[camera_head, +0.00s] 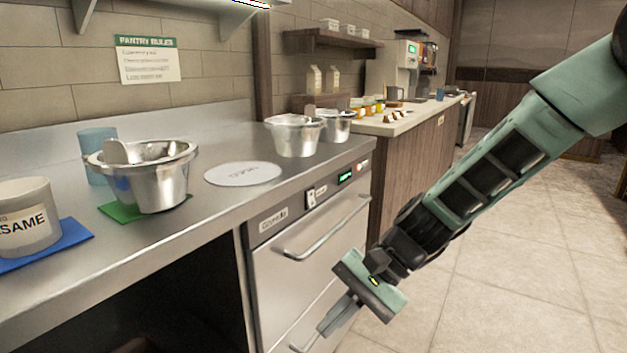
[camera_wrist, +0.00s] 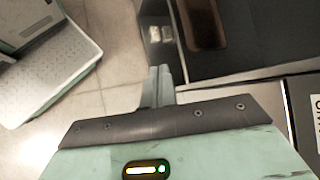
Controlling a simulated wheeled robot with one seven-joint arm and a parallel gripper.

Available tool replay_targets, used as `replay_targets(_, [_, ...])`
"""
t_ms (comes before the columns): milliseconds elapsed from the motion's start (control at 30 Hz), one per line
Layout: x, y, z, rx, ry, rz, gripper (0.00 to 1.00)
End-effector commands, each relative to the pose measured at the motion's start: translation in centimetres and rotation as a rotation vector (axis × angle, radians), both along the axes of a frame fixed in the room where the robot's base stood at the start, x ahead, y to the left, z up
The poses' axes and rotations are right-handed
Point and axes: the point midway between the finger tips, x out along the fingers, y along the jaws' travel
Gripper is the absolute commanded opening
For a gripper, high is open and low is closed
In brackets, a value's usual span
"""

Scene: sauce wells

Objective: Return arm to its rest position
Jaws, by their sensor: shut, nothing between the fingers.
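My gripper (camera_head: 322,328) hangs low in front of the steel appliance, pointing down and to the left, with my arm reaching in from the upper right. Its two fingers are together and hold nothing. In the wrist view the shut fingers (camera_wrist: 160,82) show near the middle, over the floor beside the dark edge of the counter unit. In the head view the gripper is below the counter top, beside the drawer handle; I cannot tell whether it touches the handle.
The steel counter (camera_head: 215,215) holds a SESAME tub (camera_head: 27,228) on a blue mat, a metal well (camera_head: 158,188) on a green mat, a blue cup (camera_head: 97,150), a white disc (camera_head: 243,173) and two more wells. The drawer handle (camera_head: 325,232) juts out. Tiled floor (camera_head: 520,265) at right is clear.

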Motion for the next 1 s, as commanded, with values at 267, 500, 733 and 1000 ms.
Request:
replay_targets(267, [-11.3,-4.2,1.7,-0.278,-0.372,0.542,0.00])
replay_targets(500, [-15.6,-8.3,2.9,-0.411,-0.596,0.847,0.00])
replay_targets(733, [-17.5,-11.1,5.0,-0.483,-0.736,1.028,0.00])
replay_targets(1000, [-17.4,-11.0,10.5,-0.481,-0.728,1.020,0.00])
